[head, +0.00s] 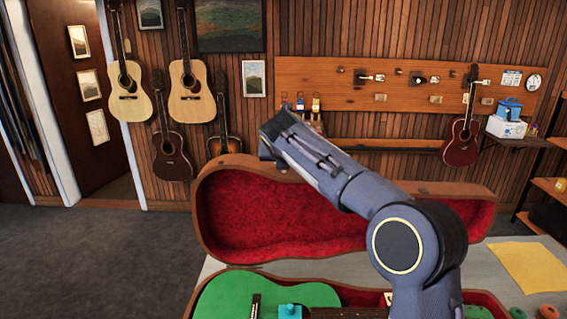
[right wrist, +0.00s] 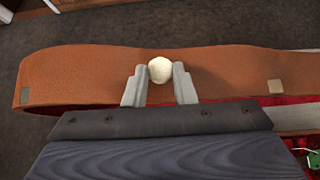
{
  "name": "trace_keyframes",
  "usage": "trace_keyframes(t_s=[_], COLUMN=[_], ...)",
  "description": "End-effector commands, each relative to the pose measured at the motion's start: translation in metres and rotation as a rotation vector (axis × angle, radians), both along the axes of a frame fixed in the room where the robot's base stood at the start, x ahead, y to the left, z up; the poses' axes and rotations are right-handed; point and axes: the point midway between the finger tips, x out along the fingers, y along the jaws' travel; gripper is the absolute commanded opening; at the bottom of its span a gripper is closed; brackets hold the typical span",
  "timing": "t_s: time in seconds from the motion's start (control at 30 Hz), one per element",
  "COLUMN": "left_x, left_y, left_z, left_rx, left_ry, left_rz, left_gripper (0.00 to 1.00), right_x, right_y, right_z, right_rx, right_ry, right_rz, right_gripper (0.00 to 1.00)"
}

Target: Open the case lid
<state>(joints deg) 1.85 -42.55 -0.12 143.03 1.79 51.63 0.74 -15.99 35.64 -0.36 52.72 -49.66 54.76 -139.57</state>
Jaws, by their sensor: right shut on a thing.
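The brown case lid (head: 222,226) stands raised at the back of the case (head: 268,276), its red plush lining facing me. A green ukulele (head: 222,298) lies in the case, partly cut off by the bottom edge. In the right wrist view, my right gripper (right wrist: 160,84) is shut on a round cream knob (right wrist: 160,70) at the edge of the brown lid (right wrist: 80,78). In the head view my right arm crosses in front of the lid and hides part of it; the gripper's fingertips are not clear there. My left gripper is not in view.
The case rests on a pale table (head: 482,258) with a yellow cloth (head: 528,267) at the right and small round items in front of it. Guitars hang on the wood wall behind. Open grey floor (head: 90,255) lies to the left.

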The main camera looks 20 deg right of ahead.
Motion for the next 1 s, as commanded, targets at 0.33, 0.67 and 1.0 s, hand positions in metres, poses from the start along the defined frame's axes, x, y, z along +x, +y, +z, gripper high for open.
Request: trace_keyframes(t_s=[0.33, 0.67, 1.0], left_x=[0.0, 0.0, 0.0], left_y=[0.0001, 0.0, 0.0], left_z=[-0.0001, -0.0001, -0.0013], left_rx=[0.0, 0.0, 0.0], left_ry=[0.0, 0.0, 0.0], left_rz=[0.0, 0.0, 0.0], left_gripper=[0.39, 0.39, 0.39], right_x=[0.0026, 0.0024, -0.0002], right_y=[-0.0006, -0.0006, 0.0005], right_z=[-0.0014, -0.0007, 0.002], right_rx=[-0.001, -0.001, -0.001], right_ry=[0.001, 0.0, -0.002], right_rz=[0.0, 0.0, 0.0], right_gripper=[0.0, 0.47, 0.48])
